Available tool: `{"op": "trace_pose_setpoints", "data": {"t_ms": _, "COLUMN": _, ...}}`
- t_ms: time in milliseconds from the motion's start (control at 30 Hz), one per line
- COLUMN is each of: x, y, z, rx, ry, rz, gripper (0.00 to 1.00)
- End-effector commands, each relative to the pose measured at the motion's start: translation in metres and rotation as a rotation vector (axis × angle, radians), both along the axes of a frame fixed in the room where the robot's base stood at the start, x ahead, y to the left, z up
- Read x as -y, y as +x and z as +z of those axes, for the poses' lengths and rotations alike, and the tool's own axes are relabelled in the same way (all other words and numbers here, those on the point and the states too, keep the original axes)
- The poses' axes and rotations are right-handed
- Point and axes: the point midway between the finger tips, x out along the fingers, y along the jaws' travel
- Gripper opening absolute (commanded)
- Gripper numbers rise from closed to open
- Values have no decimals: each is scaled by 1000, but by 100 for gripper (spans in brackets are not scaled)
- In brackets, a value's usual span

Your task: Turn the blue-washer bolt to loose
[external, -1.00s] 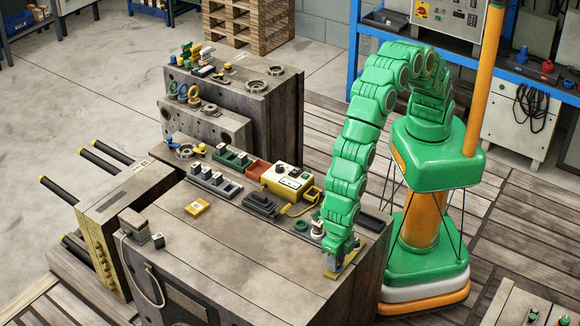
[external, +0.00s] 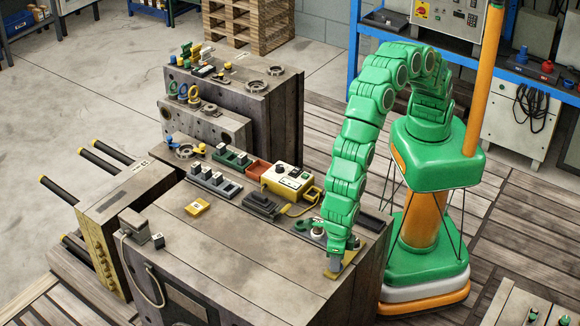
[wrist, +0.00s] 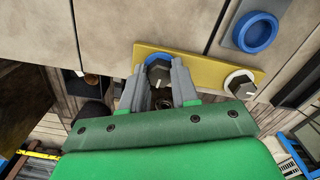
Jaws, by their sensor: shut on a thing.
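The blue-washer bolt (wrist: 158,72) has a dark hex head on a blue ring. It stands on a yellow plate (wrist: 205,68) near the plate's left end in the wrist view. My gripper (wrist: 160,80) has its two grey fingers closed on either side of the bolt head. A small pale mark shows on the head, but how far the bolt is turned is unclear. In the external view my gripper (external: 335,264) points down at the yellow plate (external: 350,260) on the bench's right edge; the bolt itself is hidden there.
A white-washer bolt (wrist: 240,82) sits at the plate's right end. A blue-ringed round part (wrist: 256,31) on a grey block is nearby. A yellow control box (external: 288,180), black block (external: 262,204) and yellow tag (external: 197,207) stand on the bench. The bench's front middle is clear.

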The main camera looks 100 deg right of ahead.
Motion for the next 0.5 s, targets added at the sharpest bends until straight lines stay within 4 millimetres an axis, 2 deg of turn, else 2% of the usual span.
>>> {"op": "trace_pose_setpoints", "data": {"t_ms": 233, "x": 1, "y": -1, "z": -2, "rx": -2, "ry": -3, "rz": -1, "gripper": 0}}
{"op": "trace_pose_setpoints", "data": {"t_ms": 267, "x": 1, "y": -1, "z": -2, "rx": -2, "ry": -3, "rz": -1, "gripper": 34}}
{"op": "trace_pose_setpoints", "data": {"t_ms": 400, "x": 1, "y": 0, "z": -1, "rx": -2, "ry": -1, "rz": -1, "gripper": 55}}
{"op": "trace_pose_setpoints", "data": {"t_ms": 500, "x": 1, "y": 0, "z": -1, "rx": -2, "ry": -1, "rz": -1, "gripper": 55}}
